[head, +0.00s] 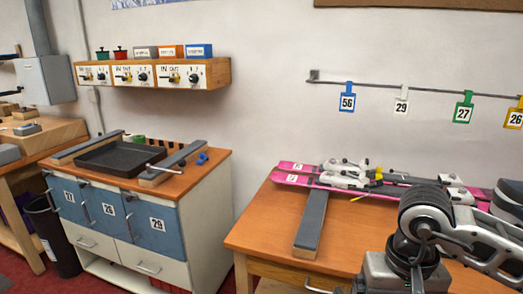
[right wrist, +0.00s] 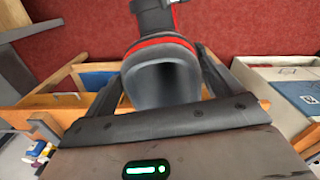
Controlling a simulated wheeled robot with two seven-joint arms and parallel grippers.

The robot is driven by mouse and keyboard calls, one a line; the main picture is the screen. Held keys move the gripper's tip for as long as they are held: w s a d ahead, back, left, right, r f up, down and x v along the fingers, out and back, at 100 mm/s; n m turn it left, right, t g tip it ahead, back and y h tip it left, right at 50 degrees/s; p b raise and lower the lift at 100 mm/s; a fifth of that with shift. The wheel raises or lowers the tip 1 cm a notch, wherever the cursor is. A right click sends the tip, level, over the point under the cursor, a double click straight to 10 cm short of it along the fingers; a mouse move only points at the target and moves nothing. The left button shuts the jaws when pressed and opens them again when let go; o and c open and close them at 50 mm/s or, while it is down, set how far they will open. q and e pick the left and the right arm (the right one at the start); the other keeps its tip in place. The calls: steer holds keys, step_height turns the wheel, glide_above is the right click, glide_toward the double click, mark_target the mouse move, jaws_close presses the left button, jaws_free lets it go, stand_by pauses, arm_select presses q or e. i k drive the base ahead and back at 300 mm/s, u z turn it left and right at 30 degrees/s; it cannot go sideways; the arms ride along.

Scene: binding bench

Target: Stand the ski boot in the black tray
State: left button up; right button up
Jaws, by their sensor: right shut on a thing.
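The black tray (head: 122,158) lies flat and empty on the wooden top of the cabinet at the left of the head view. Red floor shows beyond the boot. The boot's lower part is mostly hidden. My left gripper is in neither view.
Grey padded bars (head: 172,165) flank the tray, with a small blue item (head: 202,158) at its right. Pink skis (head: 330,180) and a grey bar (head: 311,220) lie on the right bench (head: 262,222). A black bin (head: 52,235) stands left of the cabinet.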

mark_target(117, 165)
steer(key=u, duration=0.45)
steer(key=k, duration=0.55)
steer(key=u, duration=1.05)
steer(key=i, duration=0.3)
steer(key=u, duration=0.9)
steer(key=i, duration=2.45)
steer(key=z, duration=1)
steer(key=i, duration=0.75)
steer(key=z, duration=0.75)
